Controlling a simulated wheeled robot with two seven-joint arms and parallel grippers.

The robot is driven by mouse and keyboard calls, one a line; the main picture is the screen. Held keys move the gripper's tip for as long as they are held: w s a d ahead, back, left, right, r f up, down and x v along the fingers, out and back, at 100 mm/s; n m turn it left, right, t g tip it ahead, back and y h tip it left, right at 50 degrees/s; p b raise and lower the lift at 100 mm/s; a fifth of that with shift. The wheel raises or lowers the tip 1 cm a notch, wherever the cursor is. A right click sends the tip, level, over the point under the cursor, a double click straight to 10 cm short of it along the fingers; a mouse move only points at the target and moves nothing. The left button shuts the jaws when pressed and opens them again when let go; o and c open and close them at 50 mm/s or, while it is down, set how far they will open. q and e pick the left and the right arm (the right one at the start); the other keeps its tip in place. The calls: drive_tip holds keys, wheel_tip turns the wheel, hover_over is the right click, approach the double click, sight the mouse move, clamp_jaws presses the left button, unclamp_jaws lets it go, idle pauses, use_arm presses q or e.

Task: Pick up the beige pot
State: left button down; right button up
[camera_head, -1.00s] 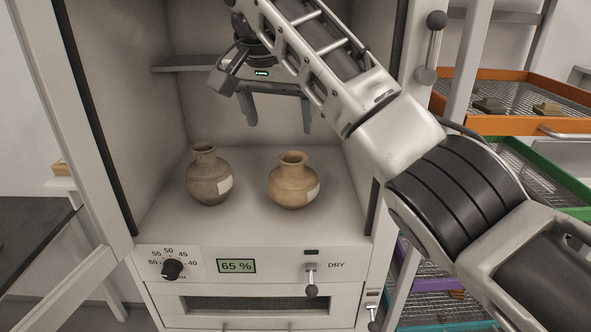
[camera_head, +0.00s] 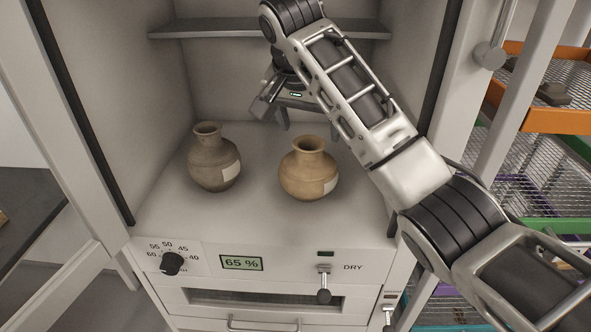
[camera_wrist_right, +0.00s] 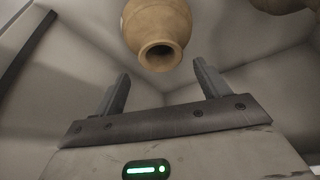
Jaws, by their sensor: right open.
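The beige pot (camera_head: 308,178) stands upright on the floor of the open cabinet, right of a grey-brown pot (camera_head: 213,165). It has a flared neck and a pale label on its side. My right gripper (camera_head: 308,124) is open and empty, behind the beige pot's neck in the head view; the arm partly hides it. In the right wrist view the beige pot (camera_wrist_right: 157,22) shows its round mouth just beyond the gap between the open fingers (camera_wrist_right: 163,82). I see no contact. My left gripper is not in view.
The grey-brown pot stands close by on the left. A shelf (camera_head: 225,28) crosses the cabinet above, and side walls bound the space. The front panel holds a dial (camera_head: 172,263), a 65 % display and a lever (camera_head: 324,285). Racks with an orange tray (camera_head: 550,119) stand right.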

sight(309, 144)
drive_tip(key=x, duration=0.5)
drive_tip(key=shift+s+a+f, duration=0.1)
drive_tip(key=shift+s+a, duration=0.1)
drive_tip(key=shift+s, duration=0.15)
drive_tip(key=shift+w+f, duration=0.15)
drive_tip(key=shift+f, duration=0.05)
drive_tip(key=shift+r, duration=0.15)
drive_tip(key=c, duration=1.6)
